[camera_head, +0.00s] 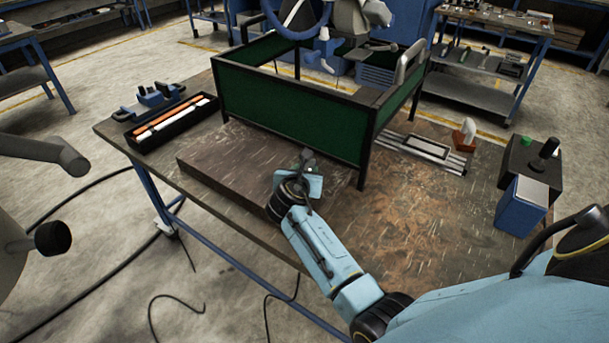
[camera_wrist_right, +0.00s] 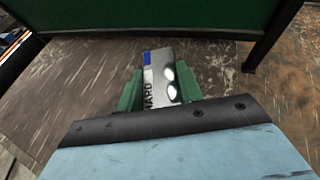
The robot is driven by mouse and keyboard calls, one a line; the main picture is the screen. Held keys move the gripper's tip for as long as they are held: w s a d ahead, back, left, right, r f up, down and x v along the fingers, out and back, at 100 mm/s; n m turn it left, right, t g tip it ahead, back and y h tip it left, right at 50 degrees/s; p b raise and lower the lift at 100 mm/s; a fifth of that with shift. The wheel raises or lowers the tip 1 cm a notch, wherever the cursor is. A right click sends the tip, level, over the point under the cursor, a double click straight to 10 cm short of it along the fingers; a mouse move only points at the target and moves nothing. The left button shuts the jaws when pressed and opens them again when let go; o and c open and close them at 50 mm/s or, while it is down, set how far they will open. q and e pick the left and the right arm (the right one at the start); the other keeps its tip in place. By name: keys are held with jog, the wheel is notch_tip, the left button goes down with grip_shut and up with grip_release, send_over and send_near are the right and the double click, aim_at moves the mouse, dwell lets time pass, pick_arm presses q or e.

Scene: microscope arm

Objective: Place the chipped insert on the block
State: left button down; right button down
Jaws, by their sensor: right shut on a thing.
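My right gripper (camera_head: 307,165) is over the low brown slab-like block (camera_head: 222,160) on the workbench, in front of the green-panelled frame. In the right wrist view, the green fingers of my right gripper (camera_wrist_right: 159,84) are shut on the insert (camera_wrist_right: 158,72). I cannot make out the chip. The brown block surface (camera_wrist_right: 85,75) shows below and around it; I cannot tell whether the insert touches it. My left gripper is not in view.
The green-panelled frame (camera_head: 290,108) stands close behind the gripper. A black tray (camera_head: 172,122) with orange and white sticks lies at the left. A blue box (camera_head: 521,205), a dark box (camera_head: 527,170) and metal rails (camera_head: 428,148) are at the right. The front right tabletop is clear.

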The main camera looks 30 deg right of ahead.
jog(key=shift+w+f, duration=0.1)
jog(key=shift+f, duration=0.05)
jog(key=shift+f, duration=0.1)
jog(key=c, duration=0.9)
grip_release()
jog(key=shift+f, duration=0.15)
jog(key=shift+s+a+r, duration=0.2)
jog(key=shift+s+r, duration=0.05)
jog(key=p+v, duration=0.2)
jog(key=v, duration=0.9)
jog(key=shift+s+a+p, duration=0.2)
jog(key=shift+s+p, duration=0.05)
jog(key=shift+p, duration=0.05)
